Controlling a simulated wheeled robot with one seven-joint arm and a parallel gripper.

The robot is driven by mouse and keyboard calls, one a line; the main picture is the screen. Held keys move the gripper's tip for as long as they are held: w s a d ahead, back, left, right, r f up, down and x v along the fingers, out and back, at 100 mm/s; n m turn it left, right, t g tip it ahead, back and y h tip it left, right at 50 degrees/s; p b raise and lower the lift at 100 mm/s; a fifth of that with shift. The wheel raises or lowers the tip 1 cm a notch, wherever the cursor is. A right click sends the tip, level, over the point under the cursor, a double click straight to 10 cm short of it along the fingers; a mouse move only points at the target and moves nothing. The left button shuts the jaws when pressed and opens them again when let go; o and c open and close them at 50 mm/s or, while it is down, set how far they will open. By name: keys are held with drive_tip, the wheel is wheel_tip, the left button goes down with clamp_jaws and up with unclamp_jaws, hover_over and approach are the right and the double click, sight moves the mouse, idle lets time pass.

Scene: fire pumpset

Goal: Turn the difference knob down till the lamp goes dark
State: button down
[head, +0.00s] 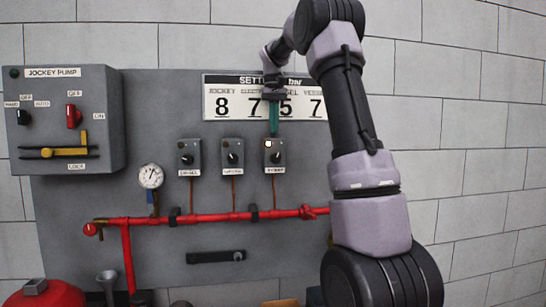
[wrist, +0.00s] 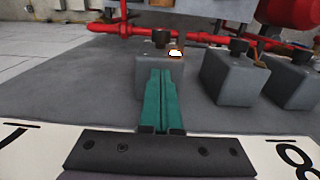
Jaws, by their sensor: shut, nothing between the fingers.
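Three grey switch boxes are mounted on the panel, each with a black knob; their small labels are too blurred to read surely. The right box (head: 282,150) has a lit white lamp (head: 268,143) and a black knob (head: 275,157). The lamps on the other two boxes look dark. My gripper (head: 274,134) has teal fingers, shut and empty, pointing down just above the right box. In the wrist view, my gripper (wrist: 163,72) reaches over this box, with the glowing lamp (wrist: 176,53) and knob (wrist: 161,38) just beyond the tips. I cannot tell whether the tips touch the box.
A settings board (head: 228,98) reading 8, 7, 5, 7 hangs behind my wrist. The middle box (head: 232,151) and left box (head: 189,151) stand beside. Red pipe (head: 190,220) with a gauge (head: 151,176) runs below. A jockey pump cabinet (head: 66,115) protrudes at left.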

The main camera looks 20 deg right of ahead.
drive_tip(key=shift+d, duration=0.1)
drive_tip(key=shift+s, duration=0.35)
wheel_tip(320, 180, up, 6)
drive_tip(key=shift+f, duration=0.1)
idle(0.4)
idle(0.5)
